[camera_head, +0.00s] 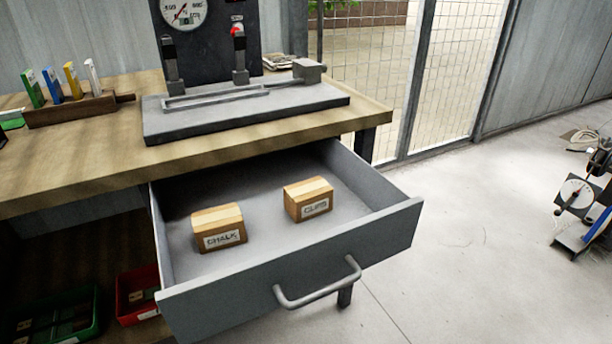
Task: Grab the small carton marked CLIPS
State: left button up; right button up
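The small carton marked CLIPS (308,199) sits upright in the right half of an open grey drawer (375,239). It is brown with a paler tape strip on top and a white label on its front. A similar carton marked CHALK (219,227) sits to its left in the same drawer, with a gap between them. Neither of my grippers shows in the head view.
The wooden bench top (80,160) overhangs the drawer's back. A grey test fixture (245,108) with a gauge stands on it. The drawer handle (318,284) sticks out in front. Red (137,294) and green bins sit below left. Floor to the right is largely clear.

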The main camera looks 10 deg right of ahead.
aim_at(305, 200)
jog(key=i+l+u, duration=0.2)
jog(key=i+l, duration=0.2)
jog(key=i+l+u, duration=0.2)
jog(key=i+l, duration=0.2)
jog(key=l, duration=0.2)
jog(key=l+u, duration=0.35)
jog(key=l, duration=0.15)
jog(key=l+u, duration=0.35)
jog(key=l, duration=0.15)
